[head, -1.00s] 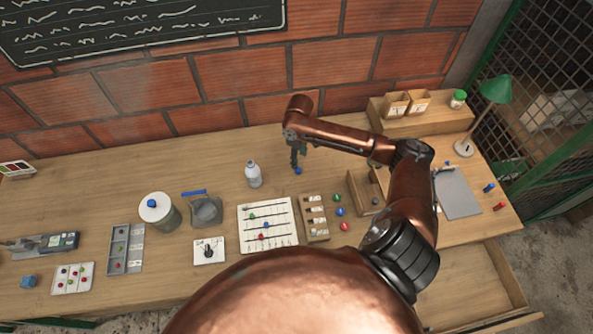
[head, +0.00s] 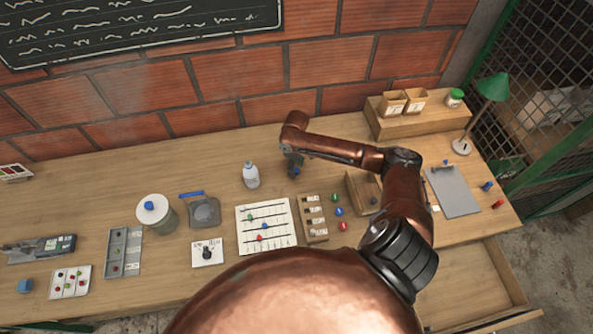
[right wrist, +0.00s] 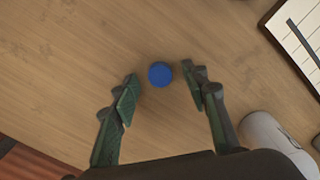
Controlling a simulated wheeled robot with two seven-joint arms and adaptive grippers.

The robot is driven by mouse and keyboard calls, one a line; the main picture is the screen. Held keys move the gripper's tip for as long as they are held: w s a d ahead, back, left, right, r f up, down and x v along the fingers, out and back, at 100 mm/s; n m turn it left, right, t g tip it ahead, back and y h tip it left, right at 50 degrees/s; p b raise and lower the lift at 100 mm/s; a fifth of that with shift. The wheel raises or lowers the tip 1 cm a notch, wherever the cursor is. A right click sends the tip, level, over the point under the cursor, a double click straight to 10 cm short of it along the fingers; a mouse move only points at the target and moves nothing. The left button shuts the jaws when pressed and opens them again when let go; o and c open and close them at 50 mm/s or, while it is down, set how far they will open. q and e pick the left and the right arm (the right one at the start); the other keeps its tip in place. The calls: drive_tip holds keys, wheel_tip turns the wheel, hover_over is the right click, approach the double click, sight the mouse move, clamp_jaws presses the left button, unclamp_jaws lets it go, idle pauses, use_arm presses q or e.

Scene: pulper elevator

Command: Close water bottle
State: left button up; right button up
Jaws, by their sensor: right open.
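The water bottle (head: 251,175) stands upright and white on the table, left of my right gripper; its open top shows no cap. In the right wrist view its pale side (right wrist: 275,145) shows at the lower right, outside the fingers. A small round blue cap (head: 296,171) lies on the table below my right gripper (head: 294,163). In the right wrist view the blue cap (right wrist: 160,74) lies between the tips of the open fingers (right wrist: 160,88), with a gap on both sides. My left gripper is not in view.
A slider board (head: 266,245) lies in front of the bottle. A labelled wooden rack (head: 314,232) and a wooden box (head: 361,192) stand to the right. A lidded canister (head: 165,222) stands to the left. The table behind the bottle is clear.

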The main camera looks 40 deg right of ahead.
drive_tip(key=shift+f, duration=0.25)
drive_tip(key=shift+c, duration=0.2)
drive_tip(key=c, duration=0.7)
drive_tip(key=shift+c, duration=0.2)
drive_tip(key=shift+r, duration=0.15)
drive_tip(key=shift+r, duration=0.65)
drive_tip(key=s+a+r+p, duration=0.1)
drive_tip(key=s+a+r, duration=0.6)
drive_tip(key=s+r, duration=0.4)
drive_tip(key=shift+s+a+r+p, duration=0.25)
drive_tip(key=shift+s+p, duration=0.1)
drive_tip(key=shift+s, duration=0.1)
